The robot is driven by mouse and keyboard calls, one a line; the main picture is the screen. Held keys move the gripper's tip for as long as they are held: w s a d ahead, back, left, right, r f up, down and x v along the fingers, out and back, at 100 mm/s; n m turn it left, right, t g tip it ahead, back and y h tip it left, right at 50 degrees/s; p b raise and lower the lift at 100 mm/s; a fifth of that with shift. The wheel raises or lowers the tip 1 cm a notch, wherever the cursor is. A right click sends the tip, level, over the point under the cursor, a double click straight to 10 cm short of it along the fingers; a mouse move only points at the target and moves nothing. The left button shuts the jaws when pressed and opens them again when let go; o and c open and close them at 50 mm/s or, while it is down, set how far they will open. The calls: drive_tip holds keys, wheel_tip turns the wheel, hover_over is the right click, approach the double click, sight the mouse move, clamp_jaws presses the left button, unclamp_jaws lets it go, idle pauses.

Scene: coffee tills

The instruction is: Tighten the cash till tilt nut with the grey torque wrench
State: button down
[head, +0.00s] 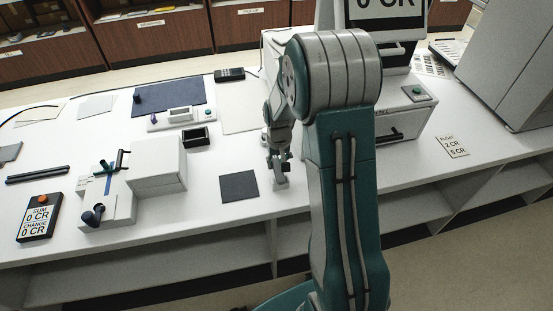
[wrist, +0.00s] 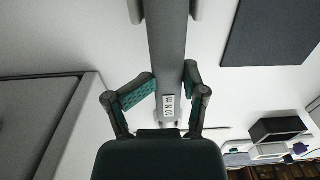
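A grey bar marked 10 NM, the torque wrench (wrist: 167,50), runs down the middle of the wrist view to my palm. My gripper (wrist: 172,75) has a finger on each side of it, tips appearing to meet its edges; contact is unclear. Grey posts flank the bar at the top. In the head view my gripper (head: 279,168) points down low over the counter, just right of a dark square mat (head: 239,186). The cash till (head: 405,122), with a 0 CR display (head: 388,8), stands behind my arm. I cannot make out its tilt nut; my arm hides part of the till.
A white box fixture (head: 157,165) with a teal-handled part stands left on the counter (head: 215,222). A small black tray (head: 195,137) and a dark blue mat (head: 168,97) lie behind it. A float card (head: 452,147) lies at right.

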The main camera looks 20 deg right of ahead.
drive_tip(key=shift+w+a+r, duration=0.1)
drive_tip(key=shift+a+r, duration=0.2)
drive_tip(key=shift+a, duration=0.1)
drive_tip(key=shift+a+r, duration=0.1)
drive_tip(key=shift+r, duration=2.2)
